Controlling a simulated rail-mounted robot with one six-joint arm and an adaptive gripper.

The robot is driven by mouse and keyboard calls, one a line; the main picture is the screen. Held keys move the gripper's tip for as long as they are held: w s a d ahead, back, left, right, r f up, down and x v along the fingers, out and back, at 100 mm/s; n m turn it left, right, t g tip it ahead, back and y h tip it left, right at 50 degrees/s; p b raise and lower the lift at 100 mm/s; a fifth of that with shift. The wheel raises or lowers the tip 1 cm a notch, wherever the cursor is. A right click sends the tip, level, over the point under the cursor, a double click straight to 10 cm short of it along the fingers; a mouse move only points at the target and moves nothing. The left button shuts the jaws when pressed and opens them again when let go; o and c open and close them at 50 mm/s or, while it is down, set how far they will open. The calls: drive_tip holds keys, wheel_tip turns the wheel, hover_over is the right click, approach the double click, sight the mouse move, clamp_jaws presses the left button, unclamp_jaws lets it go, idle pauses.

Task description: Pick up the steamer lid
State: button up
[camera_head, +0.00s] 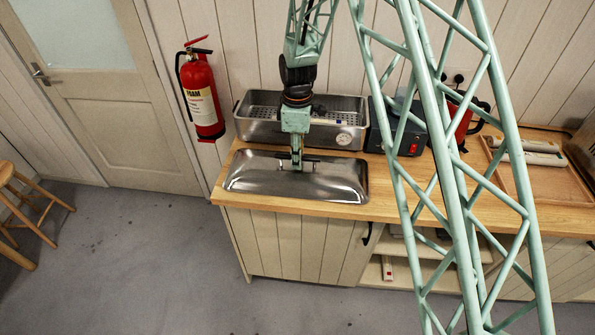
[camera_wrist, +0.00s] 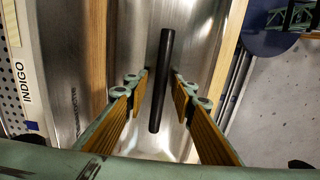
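The steamer lid (camera_head: 335,180) is a long, shiny metal cover lying on the wooden counter in front of the open steamer (camera_head: 262,131). Its dark bar handle (camera_wrist: 161,80) runs up the middle of the wrist view. My gripper (camera_head: 297,168) points down over the middle of the lid. In the wrist view my gripper (camera_wrist: 160,88) is open, with one finger on each side of the handle and a gap on both sides. The handle is partly hidden behind my gripper in the head view. The lid's metal surface (camera_wrist: 200,38) fills the middle of the wrist view.
The steamer stands close behind the lid, with a perforated inside. A dark box with a red switch (camera_head: 413,148) and a wooden tray (camera_head: 560,182) are to the right. A red fire extinguisher (camera_head: 202,95) hangs at the left. The counter's front edge lies just before the lid.

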drive_tip(key=shift+f, duration=0.25)
idle(0.4)
clamp_jaws()
